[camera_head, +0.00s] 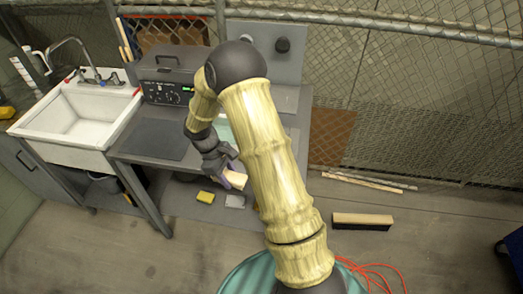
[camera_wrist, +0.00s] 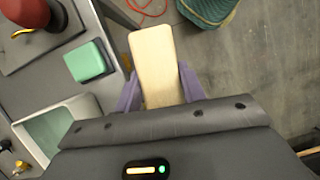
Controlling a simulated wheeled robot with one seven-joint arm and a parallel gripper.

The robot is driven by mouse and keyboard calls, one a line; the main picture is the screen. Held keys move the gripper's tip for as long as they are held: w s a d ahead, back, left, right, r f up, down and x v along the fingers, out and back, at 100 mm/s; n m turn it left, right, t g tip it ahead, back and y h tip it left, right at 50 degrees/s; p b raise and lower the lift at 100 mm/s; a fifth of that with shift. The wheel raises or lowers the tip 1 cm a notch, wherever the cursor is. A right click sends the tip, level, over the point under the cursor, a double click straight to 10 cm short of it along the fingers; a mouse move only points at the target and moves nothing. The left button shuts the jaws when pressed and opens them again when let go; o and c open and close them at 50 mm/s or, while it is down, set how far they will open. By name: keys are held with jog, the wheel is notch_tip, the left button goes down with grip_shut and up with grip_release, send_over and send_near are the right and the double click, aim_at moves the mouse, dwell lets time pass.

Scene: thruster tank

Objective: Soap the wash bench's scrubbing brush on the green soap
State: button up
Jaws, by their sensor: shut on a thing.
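My gripper (camera_wrist: 160,82) is shut on a pale wooden block, the scrubbing brush (camera_wrist: 152,65), gripped between its purple fingers. The brush's bare wooden back faces the wrist camera; its bristles are hidden. In the head view, my gripper (camera_head: 233,178) holds the brush (camera_head: 236,181) near the wash bench's front edge. The green soap (camera_wrist: 87,61) is a rounded block on the grey bench top, left of the brush in the wrist view and apart from it. I cannot make out the soap in the head view, where my arm covers part of the bench.
A pale tray (camera_wrist: 87,107) with a greenish inside stands near the soap. A red-topped object (camera_wrist: 26,14) stands on a dark plate beyond. A white sink (camera_head: 72,120) and control box (camera_head: 165,92) lie left. A yellow sponge (camera_head: 206,197) sits below the bench.

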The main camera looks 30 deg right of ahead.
notch_tip(320, 180, down, 11)
jog(key=m+g+y, duration=0.1)
jog(key=m+y, duration=0.2)
jog(key=m, duration=0.6)
jog(key=shift+s+f, duration=0.15)
jog(key=shift+s, duration=0.15)
